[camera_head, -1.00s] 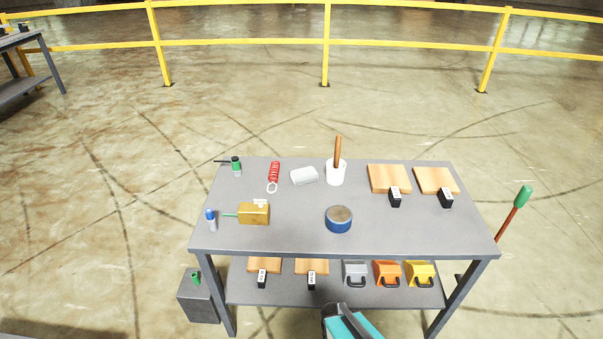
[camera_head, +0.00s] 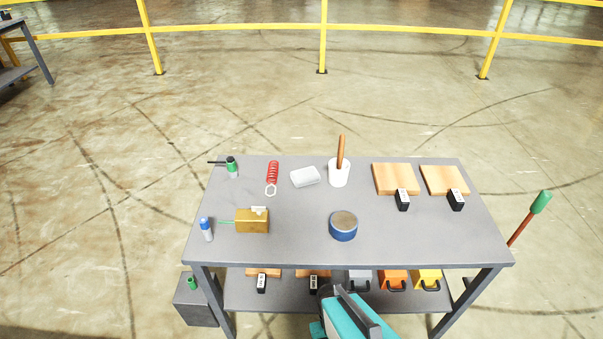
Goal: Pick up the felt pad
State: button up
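A pale grey-white block with rounded edges (camera_head: 305,176), which looks like the felt pad, lies flat near the back of the grey table (camera_head: 285,225). It sits left of a white cup (camera_head: 339,174) holding a brown wooden handle, and right of a red coil (camera_head: 272,173). Part of my teal and dark arm shows at the bottom edge, in front of the table. Its fingertips cannot be made out, and nothing of mine touches the block.
A blue round tin (camera_head: 343,226) stands front of centre. A brass-coloured box (camera_head: 252,221) and a blue-white bottle (camera_head: 207,229) stand at left, wooden boards (camera_head: 396,178) at right. The lower shelf (camera_head: 250,300) holds coloured boxes. A green-tipped rod (camera_head: 541,202) sticks out right.

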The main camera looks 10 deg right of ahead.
aim_at(310, 175)
jog(key=z, duration=0.1)
jog(key=i, duration=0.15)
jog(key=u, duration=0.25)
jog(key=k, duration=0.85)
jog(key=u, duration=0.55)
jog(key=k, duration=0.55)
jog(key=u, duration=0.1)
jog(key=i, duration=0.75)
jog(key=u, duration=0.1)
